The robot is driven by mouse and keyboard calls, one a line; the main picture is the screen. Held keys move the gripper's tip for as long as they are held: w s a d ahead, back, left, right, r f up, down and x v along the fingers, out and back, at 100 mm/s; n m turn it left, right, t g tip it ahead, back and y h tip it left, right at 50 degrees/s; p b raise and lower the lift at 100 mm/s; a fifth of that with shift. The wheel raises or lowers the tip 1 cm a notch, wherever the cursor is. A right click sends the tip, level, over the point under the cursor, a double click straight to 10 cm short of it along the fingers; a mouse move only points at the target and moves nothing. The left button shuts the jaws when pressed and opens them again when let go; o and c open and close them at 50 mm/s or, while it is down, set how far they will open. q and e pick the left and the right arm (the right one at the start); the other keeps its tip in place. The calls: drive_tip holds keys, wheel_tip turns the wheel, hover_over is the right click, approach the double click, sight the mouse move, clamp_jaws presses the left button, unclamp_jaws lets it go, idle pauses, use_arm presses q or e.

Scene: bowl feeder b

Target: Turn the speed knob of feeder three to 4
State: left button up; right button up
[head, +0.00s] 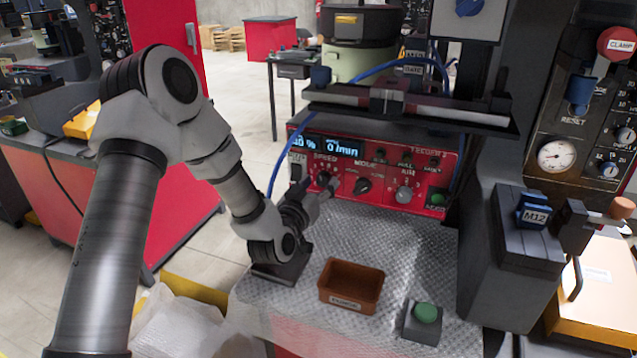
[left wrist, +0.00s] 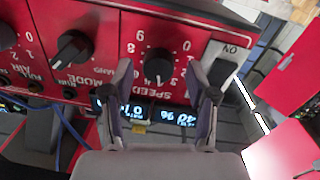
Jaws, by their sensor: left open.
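The red feeder panel (head: 337,184) carries a black speed knob (head: 323,178) at its left, under a small lit display (head: 325,145). The feeder number on the panel is too small to read surely. My left gripper (head: 318,196) is at the panel beside the speed knob and partly covers it. In the left wrist view the picture is upside down, and the speed knob (left wrist: 158,64) shows between the two spread, empty fingers (left wrist: 161,85). I cannot tell whether the fingertips reach around it or which number its pointer marks. My right gripper is not in view.
A mode knob (head: 362,186) and another knob (head: 404,194) sit right of the speed knob. An ON switch (left wrist: 221,72) is close beside one finger. A brown bin (head: 350,287) and a green button (head: 427,313) stand on the metal plate. A blue hose (head: 290,155) hangs past the panel's left.

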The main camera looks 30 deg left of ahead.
use_arm(q)
drive_tip(key=shift+s+d+r, duration=0.1)
drive_tip(key=shift+d+r, duration=0.05)
drive_tip(key=shift+r, duration=0.1)
drive_tip(key=shift+f, duration=0.15)
clamp_jaws()
drive_tip(key=shift+m, duration=0.9)
unclamp_jaws()
